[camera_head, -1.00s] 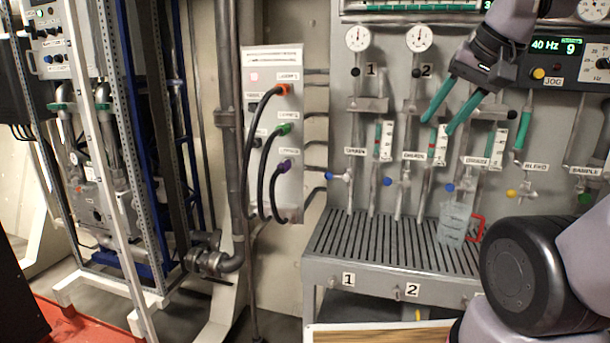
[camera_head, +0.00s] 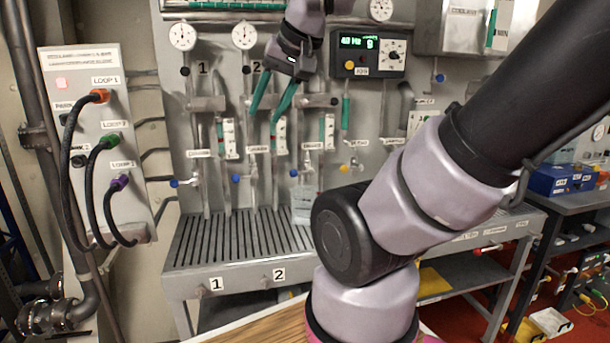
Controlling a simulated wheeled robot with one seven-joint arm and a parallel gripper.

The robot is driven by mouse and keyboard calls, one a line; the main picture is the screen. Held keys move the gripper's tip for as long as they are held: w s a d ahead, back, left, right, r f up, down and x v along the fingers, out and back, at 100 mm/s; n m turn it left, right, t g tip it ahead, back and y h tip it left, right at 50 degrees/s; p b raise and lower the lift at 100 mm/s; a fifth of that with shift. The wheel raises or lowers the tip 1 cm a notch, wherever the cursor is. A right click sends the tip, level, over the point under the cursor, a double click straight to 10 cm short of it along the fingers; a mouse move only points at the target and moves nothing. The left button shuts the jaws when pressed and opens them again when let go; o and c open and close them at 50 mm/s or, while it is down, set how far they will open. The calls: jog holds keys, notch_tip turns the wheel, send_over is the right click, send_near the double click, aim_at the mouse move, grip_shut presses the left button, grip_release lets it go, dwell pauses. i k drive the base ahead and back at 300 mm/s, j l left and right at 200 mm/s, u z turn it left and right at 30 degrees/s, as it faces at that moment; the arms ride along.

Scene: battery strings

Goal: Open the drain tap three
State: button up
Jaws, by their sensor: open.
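Three blue-handled taps stand in a row low on the grey panel, left (camera_head: 174,183), middle (camera_head: 236,178) and right (camera_head: 293,173), under small labels too blurred to read surely. The right one is third in the row; no number 3 shows by it. My gripper (camera_head: 265,117) hangs high in front of the panel, below the 2 mark, with its two green fingers apart and empty. Its tips are well above the blue taps and left of the third. My arm hides the right part of the bench front, where only plates 1 and 2 show.
A clear jug (camera_head: 302,206) stands on the slatted bench (camera_head: 225,238), partly beside my arm. Round gauges (camera_head: 244,36) and a JOG control box (camera_head: 368,51) are above. A yellow tap (camera_head: 345,168) is to the right. Cables hang from the left box (camera_head: 100,150).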

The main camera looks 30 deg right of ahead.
aim_at(294, 173)
jog(key=z, duration=0.75)
